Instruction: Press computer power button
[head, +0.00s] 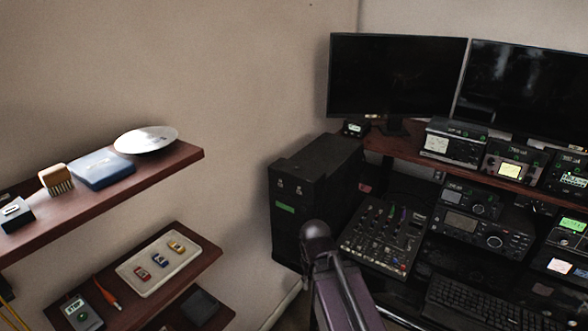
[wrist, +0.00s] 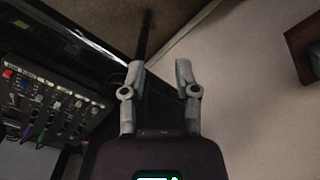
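The computer is a black tower (head: 326,170) beside the left end of the desk in the head view. Its front has a green label and small silver details; I cannot pick out the power button. My arm rises in front of the desk, just right of the tower's lower part in that picture. My gripper (wrist: 160,70) shows in the wrist view with its two grey fingers apart and nothing between them. A dark surface lies beyond and left of the fingers; I cannot tell whether it is the tower. The fingers cannot be made out in the head view.
A mixer (head: 385,236) sits right of the tower and shows at the left of the wrist view (wrist: 45,105). A keyboard (head: 490,305), radios (head: 487,232) and two monitors (head: 398,75) fill the desk. Wall shelves (head: 165,172) with small items stand left. Bare wall lies between.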

